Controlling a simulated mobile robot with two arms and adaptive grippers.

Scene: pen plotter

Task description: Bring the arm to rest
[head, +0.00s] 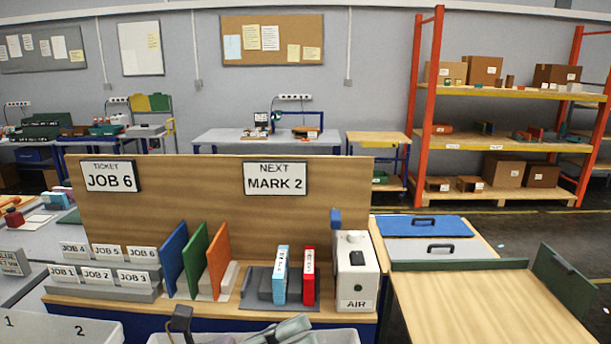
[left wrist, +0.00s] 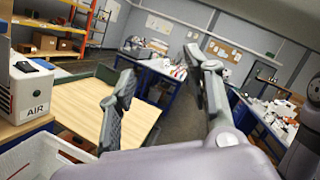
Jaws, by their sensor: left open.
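My left gripper (head: 238,328) shows at the bottom edge of the head view, low over a light grey bin (head: 338,337) in front of the bench. Its fingers are apart, and nothing shows between them. In the left wrist view the left gripper (left wrist: 162,72) has two grey fingers spread wide, with open room and distant benches behind them. Most of the left arm is below the head view. My right gripper is in neither view.
A white AIR box (head: 356,275), coloured panels (head: 197,262) and label blocks (head: 100,280) stand on the bench before a wooden backboard (head: 210,205). A wooden table (head: 480,300) with green rims lies at right. Orange shelving (head: 500,140) stands behind.

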